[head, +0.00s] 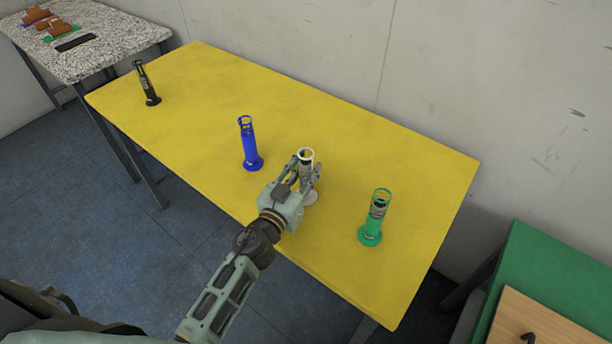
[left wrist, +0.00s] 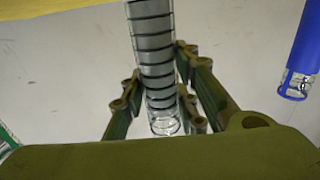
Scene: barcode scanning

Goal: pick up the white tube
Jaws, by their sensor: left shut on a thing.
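The white tube (head: 306,156) stands upright on the yellow table, with its pale base (head: 309,198) showing below the fingers. My left gripper (head: 307,178) is shut on the white tube around its upper middle; the fingers hide part of it. In the left wrist view the tube (left wrist: 154,45) is clear with dark rings and sits between the fingers (left wrist: 160,92). I cannot tell whether its base touches the table. My right gripper is not in view.
A blue tube (head: 250,145) stands left of the white one, a green tube (head: 371,222) to the right, and a black tube (head: 146,85) at the far left of the yellow table (head: 300,110). A green table (head: 550,265) is at the right, a speckled table (head: 110,35) at the far left.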

